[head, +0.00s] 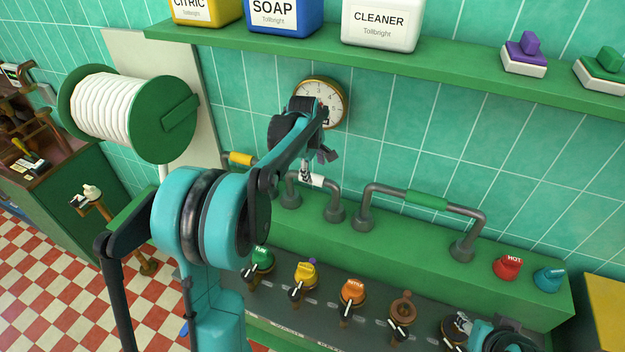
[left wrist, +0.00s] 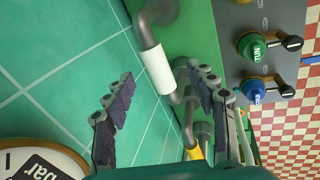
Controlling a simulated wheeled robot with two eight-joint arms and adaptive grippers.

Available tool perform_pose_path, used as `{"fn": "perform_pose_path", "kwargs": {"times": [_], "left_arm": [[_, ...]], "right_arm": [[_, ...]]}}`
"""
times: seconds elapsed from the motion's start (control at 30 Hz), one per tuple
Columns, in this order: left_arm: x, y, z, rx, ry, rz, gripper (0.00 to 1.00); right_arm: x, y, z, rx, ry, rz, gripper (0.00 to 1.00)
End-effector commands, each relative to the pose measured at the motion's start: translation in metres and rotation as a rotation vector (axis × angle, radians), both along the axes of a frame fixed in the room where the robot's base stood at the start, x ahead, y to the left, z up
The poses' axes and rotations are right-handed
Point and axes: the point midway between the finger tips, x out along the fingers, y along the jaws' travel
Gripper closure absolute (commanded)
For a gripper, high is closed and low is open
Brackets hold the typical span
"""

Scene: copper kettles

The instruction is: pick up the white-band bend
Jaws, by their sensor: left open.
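The white-band bend is a grey pipe with a white band (head: 316,181), rising from the green ledge against the tiled wall. In the left wrist view its white band (left wrist: 158,68) shows between the two dark fingers, with no finger closed on it. My left gripper (head: 318,162) is open above the bend; it also shows in the left wrist view (left wrist: 164,80). In the head view a finger partly hides the band's left end.
A yellow-band bend (head: 240,158) stands to the left and a longer green-band pipe (head: 427,200) to the right. A round dial (head: 322,100) is on the wall behind my gripper. A green shelf (head: 450,82) runs above. Several knobs line the front panel.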

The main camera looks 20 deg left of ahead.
Motion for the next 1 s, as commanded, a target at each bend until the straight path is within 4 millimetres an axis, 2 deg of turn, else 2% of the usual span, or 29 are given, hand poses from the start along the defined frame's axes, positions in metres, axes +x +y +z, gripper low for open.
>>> {"fn": "perform_pose_path", "kwargs": {"times": [0.03, 0.23, 0.73, 1.0], "left_arm": [[0.010, 0.008, 0.002, -0.015, 0.009, 0.048, 0.43], [0.026, 0.021, -0.012, -0.048, 0.031, 0.149, 0.43], [0.036, 0.019, -0.078, -0.049, 0.030, 0.153, 0.43], [0.038, 0.019, -0.087, -0.049, 0.030, 0.153, 0.43]], "right_arm": [[0.000, 0.000, 0.011, 0.000, 0.000, 0.000, 0.60], [0.000, 0.000, 0.018, 0.000, 0.000, 0.000, 0.60], [0.000, 0.000, 0.014, 0.000, 0.000, 0.000, 0.60], [0.000, 0.000, 0.014, 0.000, 0.000, 0.000, 0.60]]}}
